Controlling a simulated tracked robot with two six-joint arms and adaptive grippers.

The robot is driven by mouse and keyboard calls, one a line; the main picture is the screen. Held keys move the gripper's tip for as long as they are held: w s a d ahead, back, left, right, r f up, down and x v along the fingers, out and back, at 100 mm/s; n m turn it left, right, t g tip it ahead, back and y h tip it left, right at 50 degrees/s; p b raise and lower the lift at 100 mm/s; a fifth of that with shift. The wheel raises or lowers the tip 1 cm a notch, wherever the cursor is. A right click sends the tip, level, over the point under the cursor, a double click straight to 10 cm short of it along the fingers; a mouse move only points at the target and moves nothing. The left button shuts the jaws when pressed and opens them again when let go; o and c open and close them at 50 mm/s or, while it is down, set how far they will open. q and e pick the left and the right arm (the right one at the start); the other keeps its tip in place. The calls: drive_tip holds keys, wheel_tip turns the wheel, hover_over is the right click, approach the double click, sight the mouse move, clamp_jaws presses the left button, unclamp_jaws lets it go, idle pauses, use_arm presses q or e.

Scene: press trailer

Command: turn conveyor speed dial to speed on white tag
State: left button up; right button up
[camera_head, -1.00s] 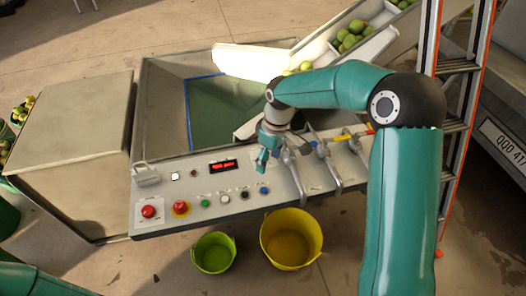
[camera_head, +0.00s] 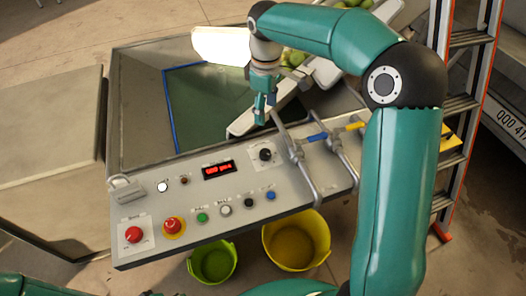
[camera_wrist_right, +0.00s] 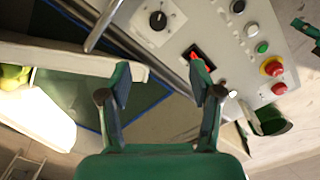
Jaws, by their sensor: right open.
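The speed dial appears to be the black knob (camera_head: 265,154) on a square white plate, right of the red display (camera_head: 218,170) on the grey control panel. It also shows at the top of the right wrist view (camera_wrist_right: 158,20). My right gripper (camera_head: 265,112) is open and empty above the panel's back edge, just behind the dial and apart from it. Its two spread fingers (camera_wrist_right: 163,85) show in the right wrist view, with the dial beyond them. The display's digits and the dial's marks are too small to read. I cannot make out a white tag.
Red (camera_head: 133,234), green and other buttons line the panel. A green bucket (camera_head: 213,262) and a yellow bucket (camera_head: 297,240) stand below. A ladder (camera_head: 465,105) is at right.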

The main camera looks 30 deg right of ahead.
drive_tip(key=f, duration=0.2)
approach(265, 152)
wheel_tip(265, 152, down, 9)
drive_tip(key=shift+f, duration=0.1)
use_arm(q)
drive_tip(key=shift+w+a+f, duration=0.15)
drive_tip(key=shift+a+f, duration=0.1)
drive_tip(key=shift+f, duration=0.3)
use_arm(e)
drive_tip(key=c, duration=1.1)
drive_tip(key=shift+c, duration=0.2)
